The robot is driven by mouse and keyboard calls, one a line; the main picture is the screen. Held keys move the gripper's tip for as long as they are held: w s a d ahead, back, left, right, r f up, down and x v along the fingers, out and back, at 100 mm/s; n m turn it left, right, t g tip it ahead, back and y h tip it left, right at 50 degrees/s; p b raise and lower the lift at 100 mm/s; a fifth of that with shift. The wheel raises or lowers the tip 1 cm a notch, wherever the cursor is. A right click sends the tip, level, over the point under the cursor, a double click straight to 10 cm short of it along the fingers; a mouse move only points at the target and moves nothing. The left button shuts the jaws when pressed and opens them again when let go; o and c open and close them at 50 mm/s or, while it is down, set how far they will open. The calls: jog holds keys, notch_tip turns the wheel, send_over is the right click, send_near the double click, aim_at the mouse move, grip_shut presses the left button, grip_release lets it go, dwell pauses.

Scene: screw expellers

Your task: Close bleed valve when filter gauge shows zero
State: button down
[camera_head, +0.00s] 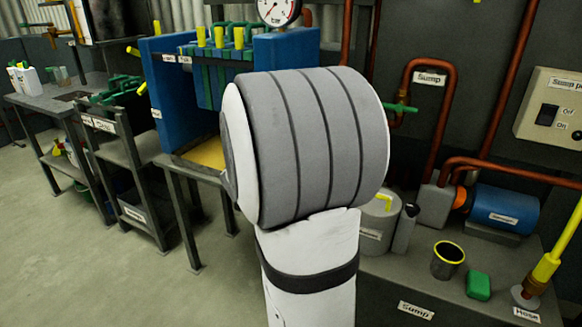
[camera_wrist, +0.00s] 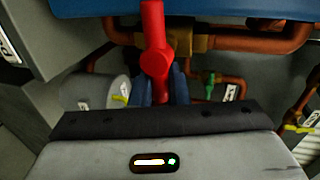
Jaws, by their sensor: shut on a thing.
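A red valve handle (camera_wrist: 153,35) stands in the middle of the wrist view, beside a brass valve body (camera_wrist: 192,42) on a copper pipe. No label on it is readable, so I take it to be the bleed valve. My gripper (camera_wrist: 162,88) has its dark blue fingers on both sides of the handle's lower end and is shut on it. In the head view my arm hides the gripper and the valve. A round white gauge (camera_head: 278,10) with red marks sits above the blue filter press (camera_head: 285,48). Its top is cut off and I cannot read its needle.
Copper pipes (camera_head: 448,110) run along the dark wall at right. A switch box (camera_head: 555,105) hangs there. The sump bench (camera_head: 400,285) bears a blue motor (camera_head: 503,208), a dark cup (camera_head: 447,262) and a green block (camera_head: 478,285). Floor at left is clear.

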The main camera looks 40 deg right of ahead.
dwell(0.4)
jog(key=c, duration=1.5)
grip_release()
jog(key=shift+f, duration=0.1)
jog(key=shift+o, duration=0.2)
jog(key=p+v, duration=0.2)
jog(key=v, duration=0.5)
jog(key=shift+s+a, duration=0.2)
jog(key=shift+a, duration=0.1)
jog(key=shift+r, duration=0.2)
